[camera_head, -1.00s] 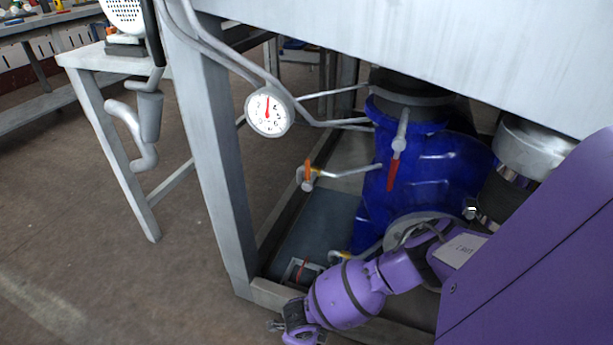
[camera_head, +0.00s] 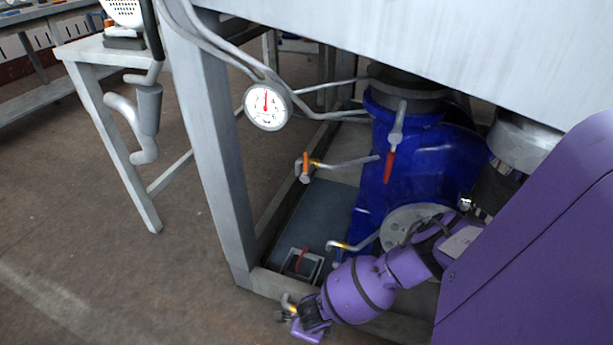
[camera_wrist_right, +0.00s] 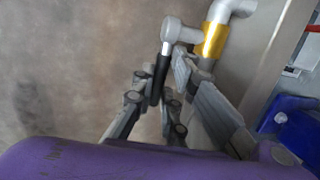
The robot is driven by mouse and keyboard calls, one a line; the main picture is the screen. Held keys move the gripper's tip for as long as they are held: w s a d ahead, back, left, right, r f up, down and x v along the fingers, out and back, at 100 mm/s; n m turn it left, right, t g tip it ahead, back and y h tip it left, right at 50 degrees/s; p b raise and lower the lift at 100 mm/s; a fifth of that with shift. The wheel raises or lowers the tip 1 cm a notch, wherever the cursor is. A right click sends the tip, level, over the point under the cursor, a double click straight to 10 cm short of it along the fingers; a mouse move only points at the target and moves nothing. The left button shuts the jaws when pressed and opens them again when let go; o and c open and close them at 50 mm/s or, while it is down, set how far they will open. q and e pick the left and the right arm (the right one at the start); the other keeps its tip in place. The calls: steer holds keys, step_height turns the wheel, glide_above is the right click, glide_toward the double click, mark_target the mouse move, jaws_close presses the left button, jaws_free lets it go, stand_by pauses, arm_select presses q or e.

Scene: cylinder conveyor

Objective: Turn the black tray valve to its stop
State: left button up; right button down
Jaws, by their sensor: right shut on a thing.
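The black tray valve (camera_wrist_right: 162,68) shows in the right wrist view as a dark lever below a round grey hub. A brass-collared pipe (camera_wrist_right: 214,40) joins the hub on the right. My right gripper (camera_wrist_right: 170,77) is closed around the lever, one finger on each side. In the head view my right gripper (camera_head: 288,312) is low at the front corner of the frame, beside a small pipe end; the valve lever is too small and covered to make out there. My left gripper is not in view.
A grey frame leg (camera_head: 212,150) stands just left of my arm. A blue pump body (camera_head: 400,160) with a red-handled lever (camera_head: 389,166), an orange-handled valve (camera_head: 305,167) and a dial gauge (camera_head: 267,107) are behind.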

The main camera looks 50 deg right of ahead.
steer(key=c, duration=2)
jaws_free()
steer(key=v, duration=1.2)
